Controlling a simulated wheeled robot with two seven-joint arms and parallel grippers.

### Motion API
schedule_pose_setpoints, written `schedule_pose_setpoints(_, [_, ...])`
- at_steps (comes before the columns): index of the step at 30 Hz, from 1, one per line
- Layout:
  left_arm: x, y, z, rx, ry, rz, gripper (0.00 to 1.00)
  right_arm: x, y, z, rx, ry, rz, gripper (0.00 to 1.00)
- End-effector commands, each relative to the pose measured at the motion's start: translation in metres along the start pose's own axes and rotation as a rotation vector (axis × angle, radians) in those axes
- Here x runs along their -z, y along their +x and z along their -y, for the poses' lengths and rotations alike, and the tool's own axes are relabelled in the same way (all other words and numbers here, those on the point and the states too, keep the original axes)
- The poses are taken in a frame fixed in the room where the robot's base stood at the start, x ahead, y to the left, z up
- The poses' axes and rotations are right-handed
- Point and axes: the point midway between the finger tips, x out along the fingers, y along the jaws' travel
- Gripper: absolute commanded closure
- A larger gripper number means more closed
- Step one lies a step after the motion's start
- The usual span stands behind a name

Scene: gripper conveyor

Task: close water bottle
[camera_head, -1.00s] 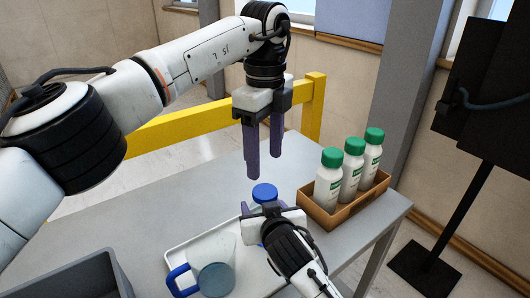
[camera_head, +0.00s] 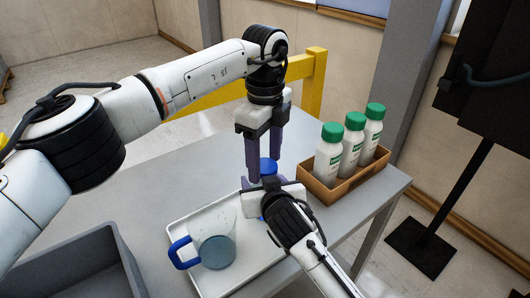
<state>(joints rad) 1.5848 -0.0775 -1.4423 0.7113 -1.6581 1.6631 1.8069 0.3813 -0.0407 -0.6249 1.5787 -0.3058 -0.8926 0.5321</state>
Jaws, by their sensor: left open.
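The water bottle's blue cap (camera_head: 268,166) shows in the head view between the fingers of my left gripper (camera_head: 264,168), which points down from above. The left gripper is open, with a finger on either side of the cap; contact cannot be told. The bottle below the cap is mostly hidden by my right gripper (camera_head: 272,187), which comes in from the lower right at the bottle's height. A small blue part of the bottle (camera_head: 262,218) shows beside it. The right gripper's fingertips are hidden, so its grip on the bottle cannot be told.
A white tray (camera_head: 190,272) holds a clear jug (camera_head: 219,250) with a blue handle. A brown box (camera_head: 318,192) with several green-capped white bottles stands right of the grippers. A grey bin (camera_head: 112,240) is at lower left. The grey table (camera_head: 150,190) is clear left of the grippers.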

Motion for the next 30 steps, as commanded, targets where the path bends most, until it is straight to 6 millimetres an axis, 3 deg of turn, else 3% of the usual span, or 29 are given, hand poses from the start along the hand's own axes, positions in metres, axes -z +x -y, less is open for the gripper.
schedule_pose_setpoints(4, [-0.0002,0.0,-0.0001,0.0,0.0,0.0,0.44,-0.0004,0.0001,0.0,0.0,0.0,0.001,1.0])
schedule_pose_setpoints(11, [-0.0002,-0.0002,-0.0002,-0.001,0.0,0.0,0.83,-0.0004,0.0001,-0.0001,0.0,0.0,0.001,1.0])
schedule_pose_setpoints(17, [-0.0003,-0.0003,-0.0002,-0.001,0.022,0.0,0.85,-0.0004,0.0001,-0.0001,0.0,0.0,0.001,1.0])
schedule_pose_setpoints(20, [-0.0002,-0.0003,-0.0003,-0.001,0.131,0.0,0.85,-0.0004,0.0001,-0.0002,0.0,0.0,0.001,1.0])
schedule_pose_setpoints(30, [-0.0004,0.0001,-0.0006,-0.002,0.872,-0.001,0.85,-0.0004,0.0001,-0.0003,-0.001,0.0,0.001,1.0])
